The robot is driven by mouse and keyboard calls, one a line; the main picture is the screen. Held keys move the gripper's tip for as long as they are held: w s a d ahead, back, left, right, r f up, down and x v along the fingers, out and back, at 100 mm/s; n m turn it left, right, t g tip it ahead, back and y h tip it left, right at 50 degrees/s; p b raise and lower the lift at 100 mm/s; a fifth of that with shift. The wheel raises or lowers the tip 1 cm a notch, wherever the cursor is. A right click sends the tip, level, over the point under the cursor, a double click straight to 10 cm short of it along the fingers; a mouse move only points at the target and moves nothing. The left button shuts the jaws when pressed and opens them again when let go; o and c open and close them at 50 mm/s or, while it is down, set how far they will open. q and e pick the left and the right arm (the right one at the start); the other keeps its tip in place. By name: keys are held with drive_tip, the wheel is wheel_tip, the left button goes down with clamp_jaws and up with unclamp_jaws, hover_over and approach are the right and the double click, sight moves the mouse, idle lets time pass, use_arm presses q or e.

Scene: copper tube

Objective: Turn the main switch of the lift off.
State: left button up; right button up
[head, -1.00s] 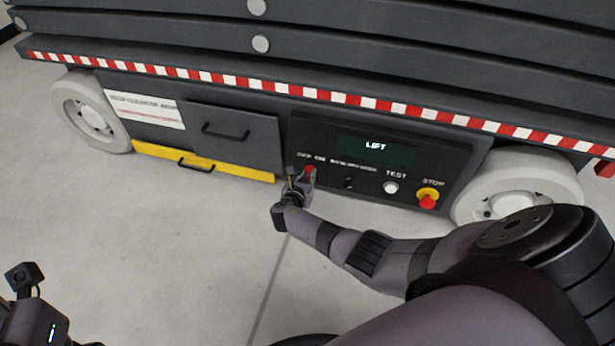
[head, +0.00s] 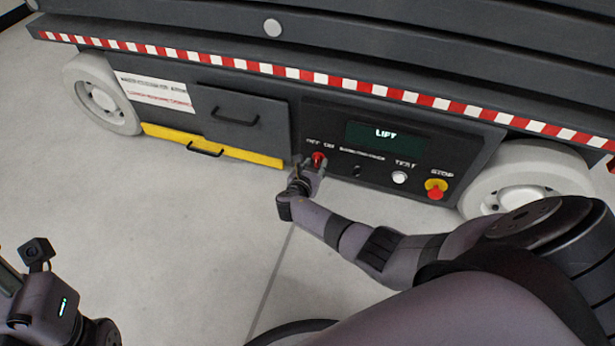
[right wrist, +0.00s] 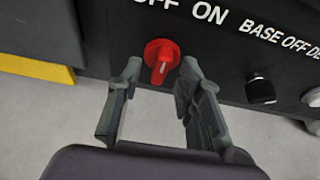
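The main switch is a red rotary knob (head: 319,157) on the lift's dark control panel, under the "OFF ON" lettering. In the right wrist view the red knob (right wrist: 161,60) shows a white mark pointing roughly straight down the picture. My right gripper (right wrist: 160,75) is open, with one fingertip on each side of the knob in that view. I cannot tell whether the fingers touch it. In the head view my right gripper (head: 308,172) is right at the knob. My left wrist shows at the lower left; its fingers are mostly cut off by the frame edge.
A drawer handle (head: 235,117) and a yellow step (head: 215,147) lie left. The floor in front is clear.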

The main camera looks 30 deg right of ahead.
drive_tip(key=v, duration=1)
drive_tip(key=shift+s+a, duration=0.15)
drive_tip(key=shift+s, duration=0.05)
drive_tip(key=shift+r, duration=0.15)
